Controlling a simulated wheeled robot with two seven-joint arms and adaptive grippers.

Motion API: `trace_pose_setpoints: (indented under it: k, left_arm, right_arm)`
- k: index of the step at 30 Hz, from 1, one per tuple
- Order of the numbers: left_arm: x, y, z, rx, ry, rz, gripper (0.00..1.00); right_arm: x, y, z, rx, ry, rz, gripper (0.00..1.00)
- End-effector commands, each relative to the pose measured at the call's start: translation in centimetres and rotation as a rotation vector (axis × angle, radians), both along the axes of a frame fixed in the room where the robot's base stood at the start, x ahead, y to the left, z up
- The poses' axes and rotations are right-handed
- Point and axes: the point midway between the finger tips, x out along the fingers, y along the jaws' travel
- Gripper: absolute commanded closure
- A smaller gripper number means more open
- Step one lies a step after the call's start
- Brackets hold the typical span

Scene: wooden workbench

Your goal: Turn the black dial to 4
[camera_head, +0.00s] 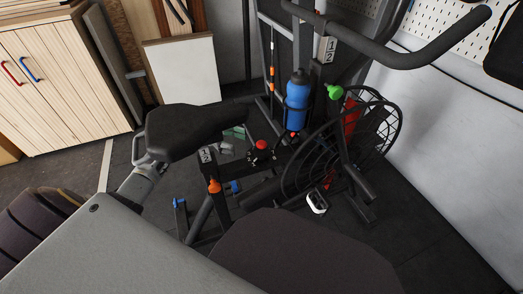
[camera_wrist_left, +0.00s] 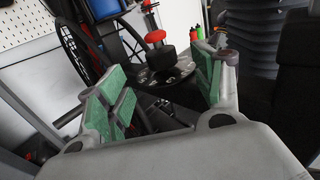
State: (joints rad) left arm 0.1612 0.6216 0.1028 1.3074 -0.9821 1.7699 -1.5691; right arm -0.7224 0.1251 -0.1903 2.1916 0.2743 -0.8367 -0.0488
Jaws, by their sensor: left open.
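The black dial (camera_head: 262,156) sits on the dark exercise machine in the middle of the head view, with a red knob on or just behind it. In the left wrist view the black dial (camera_wrist_left: 161,60) stands on a dark plate with pale markings, too small to read; I cannot tell its setting. My left gripper (camera_head: 231,141) is just left of the dial, partly hidden by a dark arm-like part. In the left wrist view my left gripper (camera_wrist_left: 160,92) is open and empty, its green pads apart, with the dial beyond the gap. My right gripper is not in view.
A blue bottle (camera_head: 297,100) stands behind the dial. A caged fan wheel (camera_head: 345,150) is to its right, and a black handlebar (camera_head: 400,52) crosses above. An orange knob (camera_head: 214,186) is low in front. A wooden cabinet (camera_head: 60,85) is at the far left.

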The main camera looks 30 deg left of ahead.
Motion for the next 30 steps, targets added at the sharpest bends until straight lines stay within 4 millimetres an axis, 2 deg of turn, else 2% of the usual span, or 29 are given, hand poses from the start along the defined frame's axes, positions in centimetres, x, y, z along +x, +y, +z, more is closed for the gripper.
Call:
trace_pose_setpoints:
  k: [18,24,30]
  left_arm:
    - [0.2,-8.1,-0.1,-0.002,0.000,0.000,0.33]
    - [0.3,-9.8,-0.1,-0.001,0.001,0.001,0.33]
    - [0.3,-10.4,-0.1,0.001,0.000,0.001,0.33]
  right_arm:
    - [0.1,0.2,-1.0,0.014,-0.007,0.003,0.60]
    - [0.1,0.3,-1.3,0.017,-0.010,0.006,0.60]
    - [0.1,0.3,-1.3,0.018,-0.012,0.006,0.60]
